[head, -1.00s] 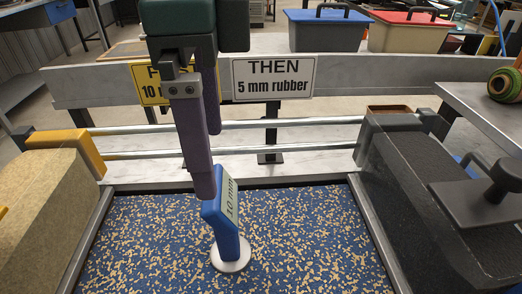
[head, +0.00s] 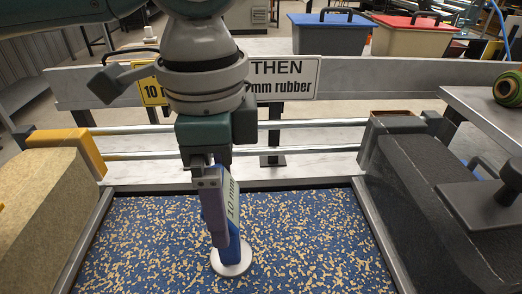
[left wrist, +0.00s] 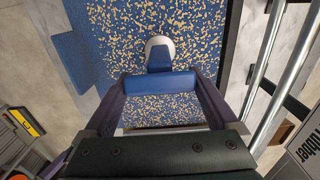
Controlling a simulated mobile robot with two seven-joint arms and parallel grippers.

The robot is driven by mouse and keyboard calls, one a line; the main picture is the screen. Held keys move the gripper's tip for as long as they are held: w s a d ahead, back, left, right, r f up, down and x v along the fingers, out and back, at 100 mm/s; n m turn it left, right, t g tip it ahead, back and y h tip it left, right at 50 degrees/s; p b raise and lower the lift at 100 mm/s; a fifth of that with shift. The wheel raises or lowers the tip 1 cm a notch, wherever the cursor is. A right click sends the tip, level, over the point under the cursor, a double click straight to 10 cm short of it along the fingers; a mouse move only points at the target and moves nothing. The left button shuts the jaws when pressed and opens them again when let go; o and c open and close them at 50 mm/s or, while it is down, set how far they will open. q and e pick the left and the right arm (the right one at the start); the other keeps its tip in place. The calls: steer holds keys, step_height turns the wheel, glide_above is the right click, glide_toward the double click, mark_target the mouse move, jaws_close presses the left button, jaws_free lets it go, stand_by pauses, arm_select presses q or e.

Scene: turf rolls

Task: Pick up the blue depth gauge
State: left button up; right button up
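The blue depth gauge (head: 234,246) stands slightly tilted, its round white foot on the blue speckled rubber mat (head: 310,235). A pale label reading 10 mm is on its side. My left gripper (head: 222,228) is lowered over the gauge's upper part. In the left wrist view, the gauge's blue body (left wrist: 158,84) spans the space between the two fingertips of my left gripper (left wrist: 158,80), with the white foot beyond. No clear gap shows at either finger, but I cannot tell whether they press on it. My right gripper is not in view.
A tan block (head: 40,205) flanks the mat on the left and a dark block (head: 425,205) on the right. Metal rails (head: 310,124) and a sign board (head: 370,84) cross behind it. Blue (head: 328,35) and red-lidded (head: 412,36) bins stand farther back.

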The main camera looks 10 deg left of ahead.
arm_select(q)
steer(key=shift+r, duration=0.1)
jaws_close()
stand_by(0.4)
